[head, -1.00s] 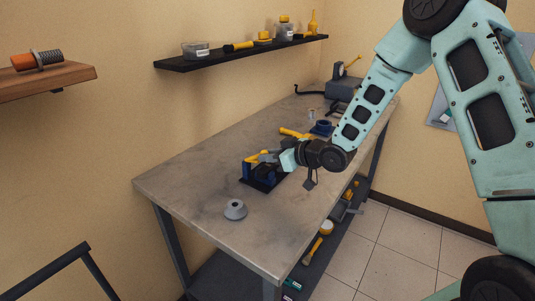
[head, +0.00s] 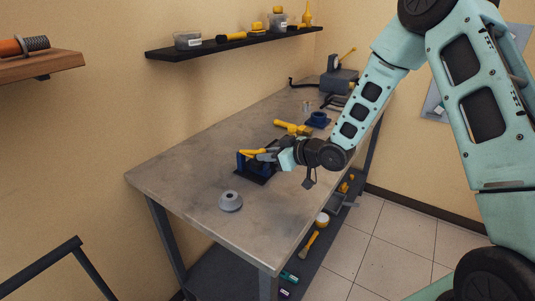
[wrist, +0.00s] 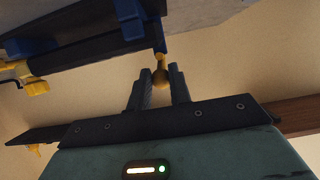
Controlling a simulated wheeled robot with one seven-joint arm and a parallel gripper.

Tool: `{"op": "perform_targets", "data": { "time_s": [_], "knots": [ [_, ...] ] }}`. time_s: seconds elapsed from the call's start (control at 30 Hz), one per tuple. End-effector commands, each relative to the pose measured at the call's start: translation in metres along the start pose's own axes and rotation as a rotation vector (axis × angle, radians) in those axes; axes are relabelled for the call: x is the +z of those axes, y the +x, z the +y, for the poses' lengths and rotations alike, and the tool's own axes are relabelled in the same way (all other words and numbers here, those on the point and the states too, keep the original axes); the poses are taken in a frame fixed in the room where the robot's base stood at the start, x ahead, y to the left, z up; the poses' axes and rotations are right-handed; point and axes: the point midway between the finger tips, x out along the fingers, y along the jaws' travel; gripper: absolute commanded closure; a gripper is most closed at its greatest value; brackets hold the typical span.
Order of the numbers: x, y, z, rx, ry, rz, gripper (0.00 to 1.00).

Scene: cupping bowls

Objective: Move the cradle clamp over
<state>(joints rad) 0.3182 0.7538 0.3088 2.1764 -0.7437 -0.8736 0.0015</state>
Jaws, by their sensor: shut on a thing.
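The cradle clamp stands on the grey workbench (head: 190,175). It has a flat black base (head: 262,178), blue uprights (head: 240,162) and a yellow arm (head: 252,153). My gripper (head: 276,156) reaches in from the right at the clamp's near right side. In the wrist view, my gripper (wrist: 160,85) is shut on a small yellow ball-ended knob (wrist: 160,76) below a blue part (wrist: 130,18) of the clamp. Another yellow knob (wrist: 36,88) shows at the left of that view. The fingers hide part of the held knob.
A grey cone-shaped piece (head: 231,202) stands on the bench in front of the clamp. A yellow tool (head: 291,127) and a blue part (head: 318,119) lie behind it. A black wall shelf (head: 235,43) holds jars. Bare bench lies to the clamp's left.

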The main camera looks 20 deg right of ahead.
Motion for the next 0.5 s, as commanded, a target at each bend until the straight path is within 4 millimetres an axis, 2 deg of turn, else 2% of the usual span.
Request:
{"op": "perform_targets", "data": {
  "time_s": [0.5],
  "knots": [
    [0.011,0.001,0.0,0.001,0.001,-0.004,0.93]
  ]
}}
